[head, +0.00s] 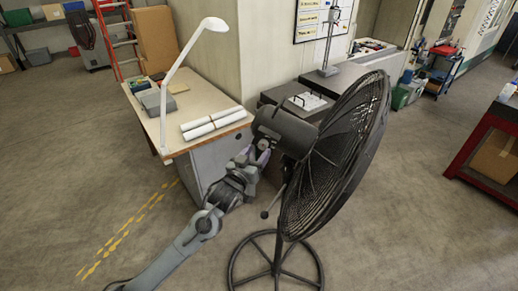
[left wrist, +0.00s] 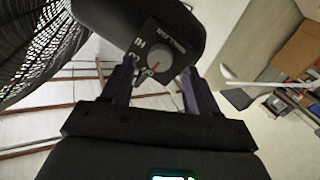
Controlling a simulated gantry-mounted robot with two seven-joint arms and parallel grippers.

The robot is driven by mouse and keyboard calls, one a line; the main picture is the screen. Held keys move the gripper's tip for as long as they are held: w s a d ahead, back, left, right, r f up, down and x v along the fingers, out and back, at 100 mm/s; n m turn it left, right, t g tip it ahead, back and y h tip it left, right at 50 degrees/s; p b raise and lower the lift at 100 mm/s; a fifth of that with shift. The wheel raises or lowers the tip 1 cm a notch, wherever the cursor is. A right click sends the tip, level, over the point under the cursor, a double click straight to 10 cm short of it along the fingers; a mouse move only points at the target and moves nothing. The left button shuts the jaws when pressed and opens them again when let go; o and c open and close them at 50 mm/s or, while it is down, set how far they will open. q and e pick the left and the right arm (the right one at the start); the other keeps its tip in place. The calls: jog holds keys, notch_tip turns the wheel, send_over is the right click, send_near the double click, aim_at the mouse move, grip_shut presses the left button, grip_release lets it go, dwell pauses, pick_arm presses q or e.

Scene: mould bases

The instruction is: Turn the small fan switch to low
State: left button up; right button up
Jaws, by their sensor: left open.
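A large black pedestal fan (head: 335,160) stands in the middle of the head view, with its dark motor housing (head: 285,130) on the left side of its cage. In the left wrist view, the small fan switch (left wrist: 157,65) is a dark knob with a red pointer mark, on a plate with white lettering on the housing's end. The pointer's exact setting is hard to read. My left gripper (head: 262,157) is at the housing's near end. Its fingers are open, and in the left wrist view (left wrist: 160,82) they lie either side of the switch. I cannot tell whether they touch it.
A workbench (head: 215,95) with a white lamp (head: 175,75) and paper rolls (head: 213,124) stands behind my left arm. A dark cabinet (head: 350,75) is behind the fan. The fan's ring base (head: 277,270) is on the floor. A red table (head: 485,150) stands at right.

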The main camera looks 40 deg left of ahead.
aim_at(263, 145)
pick_arm(q)
jog(key=shift+x, duration=1.15)
jog(key=c, duration=1)
jog(key=shift+c, duration=0.2)
jog(key=shift+p, duration=0.3)
jog(key=m+p, duration=0.2)
jog(key=m, duration=0.2)
jog(key=shift+r+g, duration=0.1)
jog(key=shift+g, duration=0.2)
jog(key=shift+m+y+p, duration=0.3)
jog(key=shift+m+p, duration=0.6)
jog(key=shift+m, duration=1.3)
